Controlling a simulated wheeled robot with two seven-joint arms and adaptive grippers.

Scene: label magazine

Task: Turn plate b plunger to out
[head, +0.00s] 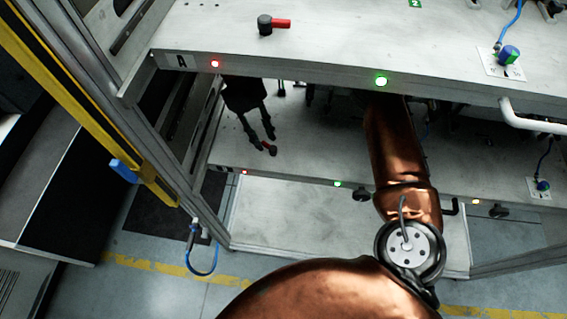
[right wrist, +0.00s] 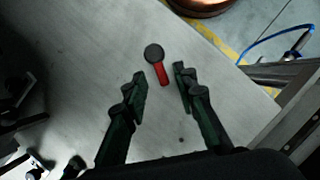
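The lower plate (head: 310,150) lies under the upper plate marked A; its own letter is not readable. A plunger (head: 268,149) with a red lever and a dark round knob stands near its front left. In the right wrist view the plunger's red lever (right wrist: 161,74) points down toward my gripper, with the knob at its far end. My right gripper (head: 261,141) reaches in under the upper plate. In the right wrist view the right gripper (right wrist: 160,77) is open, with its fingertips on either side of the lever and a gap on each side. My left gripper is not in view.
The upper plate (head: 340,45) overhangs the lower one and carries another red-levered plunger (head: 272,24). Red and green lamps line both front edges. A frame post (head: 150,110) stands at the left. A blue cable (right wrist: 275,38) hangs beyond the plate edge.

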